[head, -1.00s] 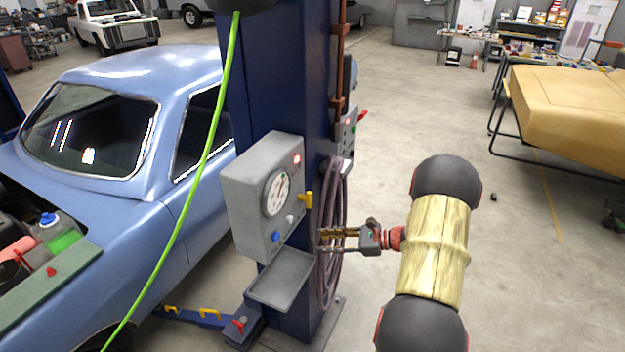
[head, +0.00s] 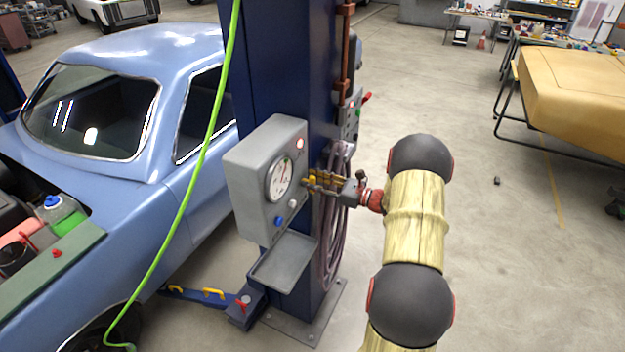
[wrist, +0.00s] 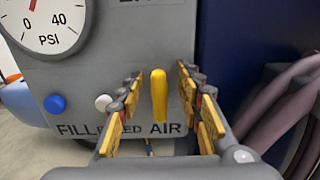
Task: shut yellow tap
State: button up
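The yellow tap (wrist: 159,95) is on the front of the grey air box (wrist: 90,85), its handle upright in the wrist view. My gripper (wrist: 162,105) is open, with one finger on each side of the tap handle and a visible gap on both sides. In the head view my gripper (head: 318,183) is at the right side of the grey air box (head: 245,190), and its fingers largely cover the tap there. I cannot tell how far the fingertips reach past the handle.
A blue button (wrist: 55,104) and a white button (wrist: 103,102) sit left of the tap. A gauge (head: 279,180) is above them. Coiled hose (head: 333,230) hangs on the blue post (head: 285,70) to the right. A grey tray (head: 283,262) juts out below the box.

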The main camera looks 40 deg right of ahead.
jog(key=shift+w+a, duration=0.1)
jog(key=shift+c, duration=1)
jog(key=c, duration=0.7)
grip_shut()
